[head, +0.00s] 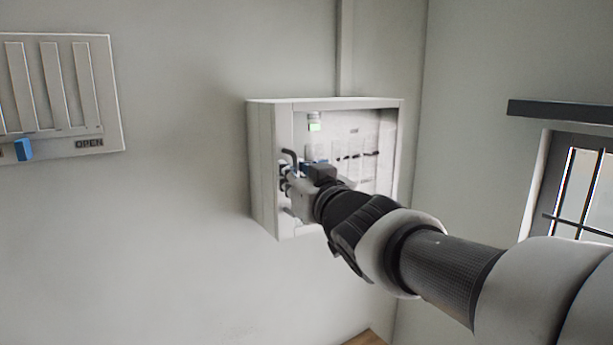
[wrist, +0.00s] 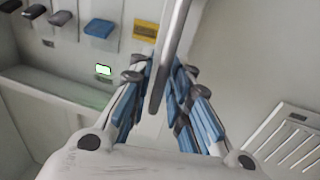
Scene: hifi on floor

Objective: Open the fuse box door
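The fuse box (head: 262,170) is a pale box fixed to the wall, mid-frame in the head view. Its front looks see-through, with switches and a small green light behind it. A dark handle (head: 289,155) stands near the front's left edge. In the wrist view it is a long grey bar (wrist: 172,45). My gripper (head: 294,178) is at this left edge. Its blue-padded fingers (wrist: 163,88) are drawn close together, one on each side of the bar, and look shut on it. The fingertip contact is partly hidden by the bar. I cannot tell whether the door stands slightly ajar.
A white slotted panel (head: 60,85) marked OPEN, with a blue tab (head: 23,149), is on the wall at left; it also shows in the wrist view (wrist: 290,140). A barred window (head: 580,190) and dark ledge (head: 560,111) are at right. Bare wall lies left of the box.

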